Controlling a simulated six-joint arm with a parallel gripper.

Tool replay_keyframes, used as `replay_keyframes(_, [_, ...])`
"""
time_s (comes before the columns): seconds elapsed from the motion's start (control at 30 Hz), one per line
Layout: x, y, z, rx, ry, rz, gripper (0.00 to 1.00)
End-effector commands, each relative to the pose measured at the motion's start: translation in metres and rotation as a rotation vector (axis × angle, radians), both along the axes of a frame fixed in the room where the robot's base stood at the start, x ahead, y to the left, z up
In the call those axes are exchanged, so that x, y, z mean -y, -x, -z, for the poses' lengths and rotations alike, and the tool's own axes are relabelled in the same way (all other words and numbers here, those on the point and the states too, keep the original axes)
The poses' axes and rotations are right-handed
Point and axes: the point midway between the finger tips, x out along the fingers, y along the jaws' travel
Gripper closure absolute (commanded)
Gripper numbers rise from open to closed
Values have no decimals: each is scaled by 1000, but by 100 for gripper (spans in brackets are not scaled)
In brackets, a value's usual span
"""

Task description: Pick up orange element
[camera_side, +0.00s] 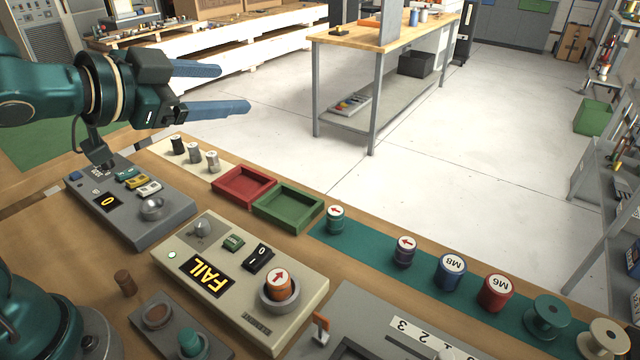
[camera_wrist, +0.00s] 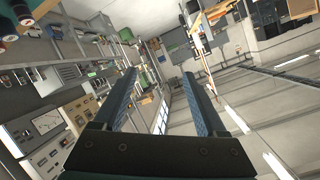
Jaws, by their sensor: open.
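The orange element (camera_side: 279,287) is a short cylinder with a white top and a red arrow. It stands upright in the round grey socket of the beige tester (camera_side: 240,280), whose display reads FAIL. My gripper (camera_side: 236,88) is open and empty, high at the upper left over the bench. Its blue fingers point right, level, well away from the orange element. In the wrist view my gripper's two fingers (camera_wrist: 162,92) are spread apart with nothing between them. The orange element cannot be made out in the wrist view.
A red tray (camera_side: 243,185) and a green tray (camera_side: 288,207) sit empty behind the tester. A grey control box (camera_side: 130,205) is to its left. Similar cylinders, one teal (camera_side: 335,219) and one dark (camera_side: 404,251), stand on a green strip, with spools further right.

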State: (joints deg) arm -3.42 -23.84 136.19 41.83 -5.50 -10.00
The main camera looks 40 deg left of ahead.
Motion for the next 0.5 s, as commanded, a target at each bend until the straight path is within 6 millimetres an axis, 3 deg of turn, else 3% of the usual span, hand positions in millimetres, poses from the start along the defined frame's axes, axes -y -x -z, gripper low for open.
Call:
replay_keyframes(0.1, [27,-22,15,31,-78,226,26])
replay_keyframes(0.23, [60,-24,45,9,-93,499,26])
replay_keyframes(0.37, [86,-5,84,-65,-34,760,26])
replay_keyframes(0.5, [100,30,122,-175,93,996,26])
